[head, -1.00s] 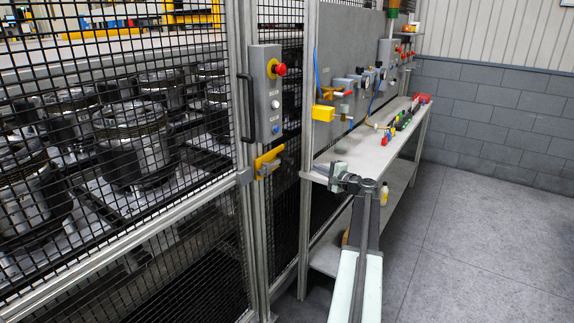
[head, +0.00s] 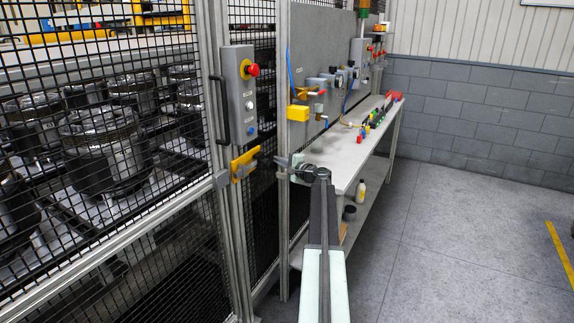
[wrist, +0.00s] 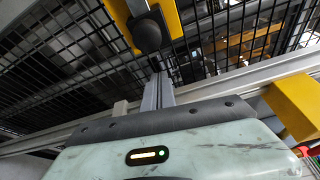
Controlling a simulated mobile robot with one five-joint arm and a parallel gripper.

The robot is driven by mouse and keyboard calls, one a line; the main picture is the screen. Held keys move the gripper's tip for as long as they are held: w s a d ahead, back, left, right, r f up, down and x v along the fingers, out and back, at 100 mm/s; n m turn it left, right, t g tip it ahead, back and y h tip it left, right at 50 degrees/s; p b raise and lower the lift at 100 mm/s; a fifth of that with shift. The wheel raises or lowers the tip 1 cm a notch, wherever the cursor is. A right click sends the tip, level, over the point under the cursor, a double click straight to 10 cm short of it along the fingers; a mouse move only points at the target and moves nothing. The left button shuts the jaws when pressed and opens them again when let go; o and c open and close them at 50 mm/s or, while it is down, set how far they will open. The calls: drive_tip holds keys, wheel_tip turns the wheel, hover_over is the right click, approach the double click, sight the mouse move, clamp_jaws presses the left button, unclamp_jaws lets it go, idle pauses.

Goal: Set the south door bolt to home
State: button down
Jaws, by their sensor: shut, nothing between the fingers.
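The south door bolt appears to be the yellow bolt (head: 244,161) on the mesh door's frame, below the grey button box. In the wrist view its yellow plate (wrist: 169,18) and round black knob (wrist: 147,36) show at the top centre. My gripper (head: 281,168) is shut and empty. In the head view it is just right of the bolt, at about its height, with a gap visible between them. In the wrist view, the knob is ahead of and above my wrist. I cannot tell the bolt's exact position.
The button box (head: 239,92) with a red button and the black door handle (head: 220,110) are above the bolt. A yellow box (head: 298,113) is on the panel post, and also shows in the wrist view (wrist: 297,103). The bench (head: 345,152) is to the right. Floor beyond is clear.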

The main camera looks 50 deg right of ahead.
drive_tip(key=a, duration=0.2)
drive_tip(key=s+a, duration=0.1)
drive_tip(key=shift+s+a+r, duration=0.1)
drive_tip(key=shift+a+r, duration=0.1)
drive_tip(key=shift+r, duration=0.15)
drive_tip(key=s+a, duration=0.1)
drive_tip(key=a, duration=0.5)
drive_tip(key=shift+s+a, duration=0.2)
drive_tip(key=shift+s, duration=0.05)
drive_tip(key=w+d+f, duration=0.1)
drive_tip(key=d, duration=0.3)
drive_tip(key=s, duration=1)
drive_tip(key=shift+a+r, duration=0.35)
drive_tip(key=shift+r, duration=0.05)
